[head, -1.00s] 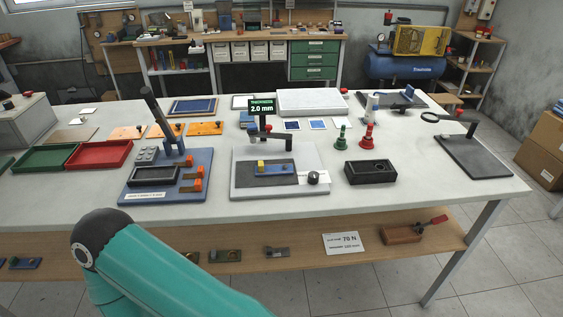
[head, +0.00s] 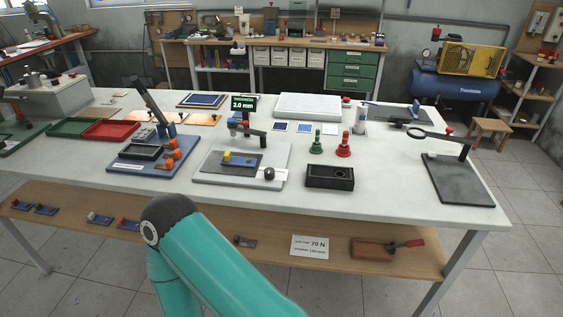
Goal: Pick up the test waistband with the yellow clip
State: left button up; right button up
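A small blue piece with a yellow block at its left end lies on the dark pad of the gauge stand near the middle of the bench; its blue part (head: 243,161) and yellow part (head: 228,156) both show. It looks like the waistband with the yellow clip, but it is small in view. The gauge stand (head: 207,178) has an arm above the pad and a display (head: 242,103) reading 2.0 mm. A teal arm link of mine crosses the lower middle. Neither gripper is in view.
A blue fixture (head: 125,167) with orange clips and a lever stands left of the gauge. Small clipped pieces (head: 100,219) lie on the lower shelf (head: 270,237).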

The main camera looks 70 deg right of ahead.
aim_at(228, 160)
jog(key=k, duration=0.85)
jog(key=z, duration=1)
jog(key=i, duration=0.95)
